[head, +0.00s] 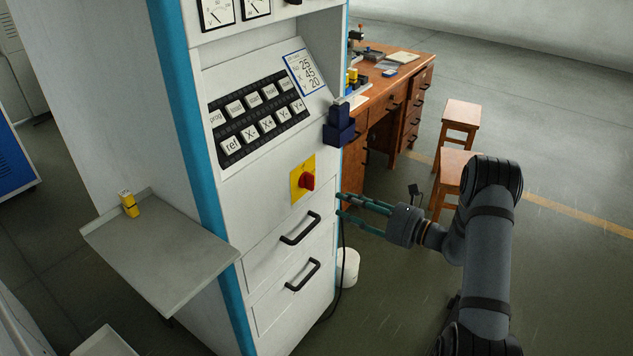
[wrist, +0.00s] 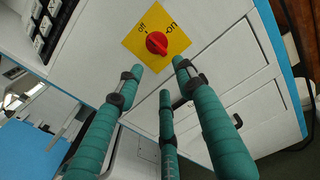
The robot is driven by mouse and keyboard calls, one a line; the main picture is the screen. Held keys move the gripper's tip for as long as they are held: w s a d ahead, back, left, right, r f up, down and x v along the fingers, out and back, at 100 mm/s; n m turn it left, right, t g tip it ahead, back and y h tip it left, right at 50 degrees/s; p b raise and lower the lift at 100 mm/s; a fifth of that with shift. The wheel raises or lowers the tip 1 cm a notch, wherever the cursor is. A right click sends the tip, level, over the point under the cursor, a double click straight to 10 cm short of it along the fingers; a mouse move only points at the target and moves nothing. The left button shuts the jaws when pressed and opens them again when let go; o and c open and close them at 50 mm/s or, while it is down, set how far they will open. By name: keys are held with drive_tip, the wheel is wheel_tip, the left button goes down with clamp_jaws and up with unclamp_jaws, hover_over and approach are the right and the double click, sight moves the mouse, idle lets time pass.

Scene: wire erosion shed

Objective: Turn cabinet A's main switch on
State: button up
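The main switch is a red rotary knob (head: 307,181) on a yellow plate (head: 297,191), on the front of the white and blue cabinet (head: 262,185). In the wrist view the red knob (wrist: 156,43) shows close up, with "off" and "on" printed on the yellow plate (wrist: 177,46). I cannot tell for certain which mark the knob points to. No letter naming the cabinet is readable. My gripper (head: 341,204) is right of the knob, apart from it. In the wrist view its teal fingers (wrist: 160,76) are spread, empty, with their tips just below the knob.
Black drawer handles (head: 301,228) stick out below the switch. A dark blue box (head: 339,124) juts from the cabinet's right edge above my gripper. A grey side shelf (head: 160,250) holds a small yellow object (head: 129,205). A wooden desk (head: 390,95) and stools (head: 459,118) stand behind.

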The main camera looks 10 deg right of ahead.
sight(312, 183)
drive_tip(key=shift+t, duration=0.3)
drive_tip(key=x, duration=0.3)
drive_tip(key=r+p+x, duration=0.1)
drive_tip(key=x, duration=0.3)
drive_tip(key=p+x, duration=0.1)
drive_tip(key=x, duration=0.2)
drive_tip(key=shift+w+a+r, duration=0.15)
drive_tip(key=shift+a+r, duration=0.1)
drive_tip(key=shift+r, duration=0.05)
clamp_jaws()
